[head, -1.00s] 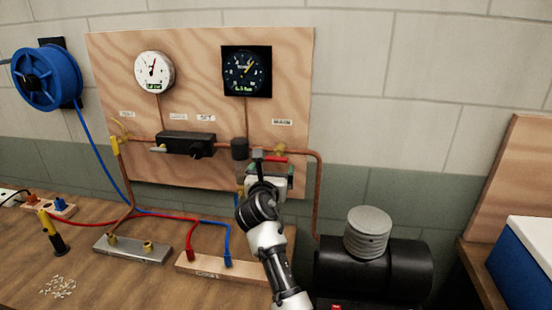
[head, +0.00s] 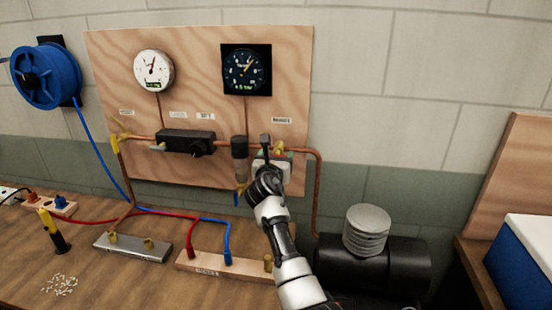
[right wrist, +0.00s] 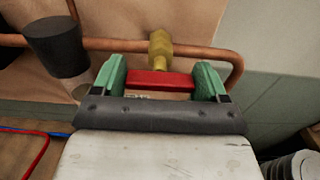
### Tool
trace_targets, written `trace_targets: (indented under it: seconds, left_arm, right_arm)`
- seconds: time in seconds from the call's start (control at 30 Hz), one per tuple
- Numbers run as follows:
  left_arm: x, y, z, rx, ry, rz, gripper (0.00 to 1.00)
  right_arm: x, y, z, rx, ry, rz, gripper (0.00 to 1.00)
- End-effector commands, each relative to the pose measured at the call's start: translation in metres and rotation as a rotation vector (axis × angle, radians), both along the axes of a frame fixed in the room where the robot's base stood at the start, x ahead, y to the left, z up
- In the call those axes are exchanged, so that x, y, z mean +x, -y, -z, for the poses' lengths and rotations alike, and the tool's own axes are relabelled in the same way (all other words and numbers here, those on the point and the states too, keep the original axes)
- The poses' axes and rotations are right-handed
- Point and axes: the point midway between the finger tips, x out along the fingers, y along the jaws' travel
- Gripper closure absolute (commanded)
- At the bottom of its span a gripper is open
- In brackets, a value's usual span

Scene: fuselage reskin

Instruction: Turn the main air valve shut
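The main air valve has a brass body (head: 280,147) on the copper pipe, below a white label on the plywood board. The brass body (right wrist: 160,50) and its red handle (right wrist: 160,80) show in the right wrist view, where the handle lies crosswise. My right gripper (right wrist: 163,82) is open, with one green fingertip at each end of the red handle. I cannot tell whether the fingertips touch it. In the head view my right gripper (head: 273,158) is in front of the valve and hides most of the handle. My left gripper is not in view.
A dark cylindrical filter (head: 240,150) hangs on the pipe just left of the gripper. Two gauges (head: 153,70) (head: 246,70) sit above. A black compressor tank (head: 395,262) stands below right. A blue hose reel (head: 48,77) hangs at left; hoses cross the bench.

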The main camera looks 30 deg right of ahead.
Motion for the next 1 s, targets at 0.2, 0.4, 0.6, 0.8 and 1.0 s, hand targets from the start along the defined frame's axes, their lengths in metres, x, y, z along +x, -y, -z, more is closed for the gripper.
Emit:
trace_targets:
  seconds: [0.2, 0.4, 0.6, 0.8, 1.0]
  left_arm:
    - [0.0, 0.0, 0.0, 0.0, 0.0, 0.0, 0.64]
    - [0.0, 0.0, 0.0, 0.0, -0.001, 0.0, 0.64]
    - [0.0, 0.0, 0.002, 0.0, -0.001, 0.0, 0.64]
    - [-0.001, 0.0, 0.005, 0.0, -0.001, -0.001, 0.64]
    - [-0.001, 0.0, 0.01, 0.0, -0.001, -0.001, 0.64]
  right_arm:
    - [0.0, 0.0, 0.0, 0.0, 0.0, 0.0, 0.56]
    - [0.0, 0.0, 0.0, 0.012, 0.009, 0.0, 0.56]
    - [0.0, 0.0, 0.001, 0.073, 0.056, -0.001, 0.56]
    - [0.0, 0.0, 0.001, 0.193, 0.146, 0.0, 0.56]
    - [0.0, 0.0, 0.002, 0.343, 0.26, 0.0, 0.56]
